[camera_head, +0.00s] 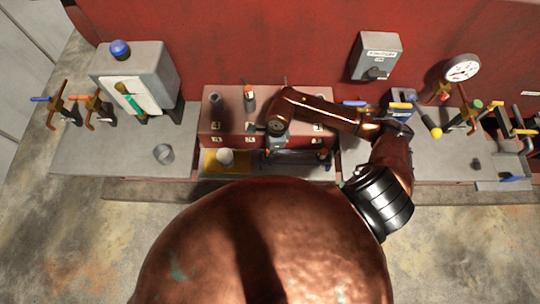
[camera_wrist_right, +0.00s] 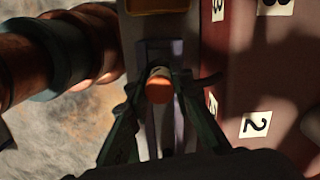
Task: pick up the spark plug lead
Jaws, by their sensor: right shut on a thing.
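My right gripper (camera_head: 275,145) reaches over the red engine block (camera_head: 226,126) to its front face. In the right wrist view my right gripper (camera_wrist_right: 158,95) has its two dark green fingers closed on a short round piece with an orange end (camera_wrist_right: 160,86), which looks like the spark plug lead. The wrist view shows it beside the block's numbered face, above a grey strip. The gripper hides most of it in the head view. A similar upright piece with an orange-red top (camera_head: 249,98) stands on the block. My left gripper is not in view.
A yellow tray (camera_head: 208,166) with a pale cup (camera_head: 225,157) lies in front of the block. A dark shelf section lies right of it. Valves, a gauge (camera_head: 462,68) and a switch box (camera_head: 376,55) are right.

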